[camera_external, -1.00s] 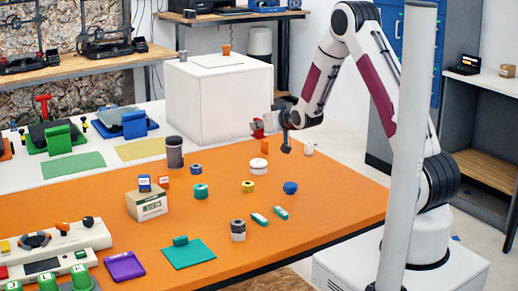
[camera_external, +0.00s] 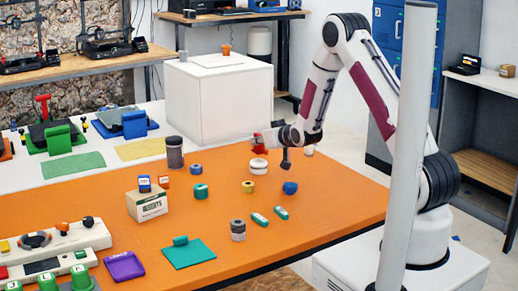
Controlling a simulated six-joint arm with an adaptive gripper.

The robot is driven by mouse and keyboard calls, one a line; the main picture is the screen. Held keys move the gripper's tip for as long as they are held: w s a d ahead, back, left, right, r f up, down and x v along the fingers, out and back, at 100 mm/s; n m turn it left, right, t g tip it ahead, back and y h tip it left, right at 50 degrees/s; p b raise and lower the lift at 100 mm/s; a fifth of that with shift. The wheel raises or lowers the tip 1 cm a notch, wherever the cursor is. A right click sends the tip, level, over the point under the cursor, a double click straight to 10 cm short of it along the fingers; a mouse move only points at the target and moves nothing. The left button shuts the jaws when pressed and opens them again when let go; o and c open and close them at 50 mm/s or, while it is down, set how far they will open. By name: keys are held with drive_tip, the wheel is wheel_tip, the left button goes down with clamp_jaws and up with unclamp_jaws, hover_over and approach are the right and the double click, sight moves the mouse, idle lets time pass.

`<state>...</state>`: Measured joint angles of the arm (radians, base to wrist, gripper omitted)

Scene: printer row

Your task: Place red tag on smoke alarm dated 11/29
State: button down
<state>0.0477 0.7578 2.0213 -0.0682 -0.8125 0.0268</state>
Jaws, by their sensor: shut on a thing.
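My gripper (camera_external: 264,141) points left above the right part of the orange table. It is shut on a small red thing, which looks like the red tag (camera_external: 258,144). A round white disc (camera_external: 259,167), which looks like a smoke alarm, lies on the table just below the gripper. A small gap seems to show between tag and disc, but I cannot tell how far apart they are in depth. No date is readable on it.
Yellow (camera_external: 248,187), blue (camera_external: 290,188) and teal (camera_external: 201,191) round pieces stand near the disc. A dark cylinder (camera_external: 175,152) stands to its left, and a large white box (camera_external: 220,105) behind. The orange table (camera_external: 325,205) is bare at the right front.

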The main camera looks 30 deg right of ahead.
drive_tip(key=shift+f, duration=1.35)
drive_tip(key=shift+f, duration=0.15)
drive_tip(key=c, duration=2.1)
unclamp_jaws()
drive_tip(key=shift+s+r, duration=0.5)
drive_tip(key=shift+s, duration=0.15)
drive_tip(key=v, duration=1)
drive_tip(key=shift+s, duration=0.3)
